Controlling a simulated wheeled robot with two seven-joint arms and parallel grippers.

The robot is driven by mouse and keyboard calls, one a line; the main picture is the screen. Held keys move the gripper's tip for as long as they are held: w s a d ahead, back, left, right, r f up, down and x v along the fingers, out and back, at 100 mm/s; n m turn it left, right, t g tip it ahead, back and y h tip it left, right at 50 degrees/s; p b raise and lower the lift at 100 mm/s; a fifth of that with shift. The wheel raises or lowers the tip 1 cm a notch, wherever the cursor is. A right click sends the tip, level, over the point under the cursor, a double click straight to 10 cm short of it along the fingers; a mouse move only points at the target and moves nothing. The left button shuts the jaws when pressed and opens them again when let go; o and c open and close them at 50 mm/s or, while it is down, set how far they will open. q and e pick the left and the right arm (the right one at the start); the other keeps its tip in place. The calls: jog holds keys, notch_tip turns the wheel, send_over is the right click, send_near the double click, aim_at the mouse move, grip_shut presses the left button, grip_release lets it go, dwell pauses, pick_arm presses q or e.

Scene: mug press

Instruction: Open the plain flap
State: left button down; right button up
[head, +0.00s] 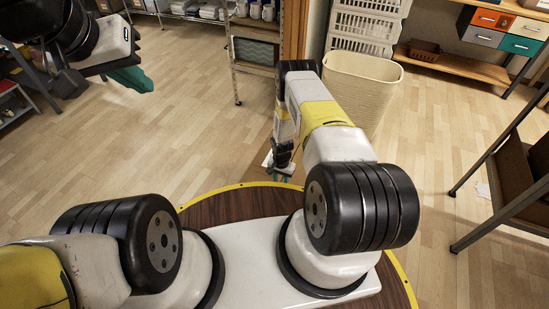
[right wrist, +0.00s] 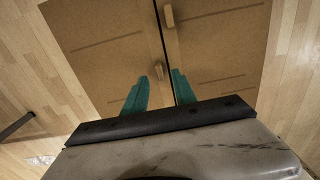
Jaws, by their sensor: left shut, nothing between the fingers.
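In the right wrist view two brown board panels, a left one (right wrist: 95,45) and a right one (right wrist: 225,50), meet at a dark gap. Each has a small wooden handle near the gap, one higher (right wrist: 169,15) and one lower (right wrist: 158,70). Faint straight lines show on both panels; I cannot tell which is the plain flap. My right gripper (right wrist: 160,90) is open, its teal fingers apart below the lower handle, with nothing between them. It also shows low in the head view (head: 280,174). My left gripper (head: 132,78) is shut and empty, raised at the upper left, away from the panels.
A cream bin (head: 360,90) stands behind my right arm, with white crates (head: 367,22) behind it. A wire shelf (head: 255,50) stands at the back. A dark-framed rack (head: 500,190) is at the right. Wooden floor lies open at left and right.

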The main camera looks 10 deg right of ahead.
jog(key=shift+f, duration=1.95)
grip_shut()
